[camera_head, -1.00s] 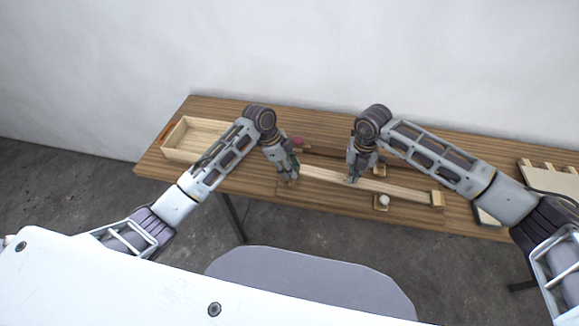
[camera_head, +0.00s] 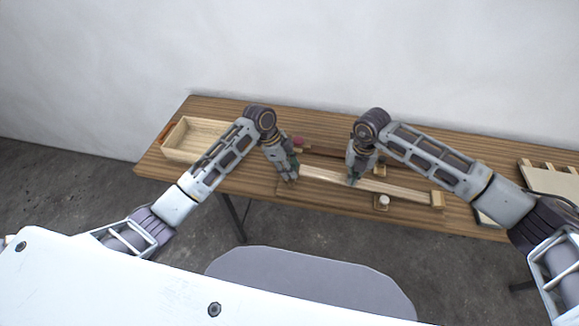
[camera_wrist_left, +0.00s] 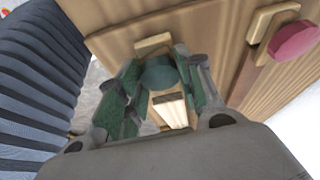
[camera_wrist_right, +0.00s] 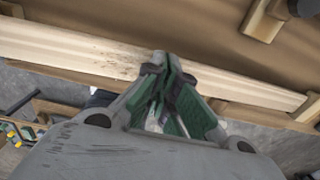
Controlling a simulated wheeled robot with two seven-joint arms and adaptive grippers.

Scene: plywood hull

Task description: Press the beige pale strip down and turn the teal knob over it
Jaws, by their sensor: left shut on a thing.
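The beige pale strip (camera_head: 405,191) lies lengthwise along the plywood hull on the table. Its end (camera_wrist_left: 171,112) shows between my left fingers in the left wrist view. My left gripper (camera_head: 289,177) is shut on the teal knob (camera_wrist_left: 160,73), which sits on a small wooden block beside the strip's end. The fingers hide the knob in the head view. My right gripper (camera_head: 353,181) is at the strip's middle. In the right wrist view its fingertips (camera_wrist_right: 165,62) are together and overlap the strip (camera_wrist_right: 70,48); whether they press on it I cannot tell.
A red knob (camera_head: 298,140) stands behind my left gripper. A white knob (camera_head: 384,202) is in front of the strip. A wooden block (camera_head: 437,200) is at the strip's right end. An open wooden tray (camera_head: 172,153) is at the left; a slotted rack (camera_head: 548,175) is at the right.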

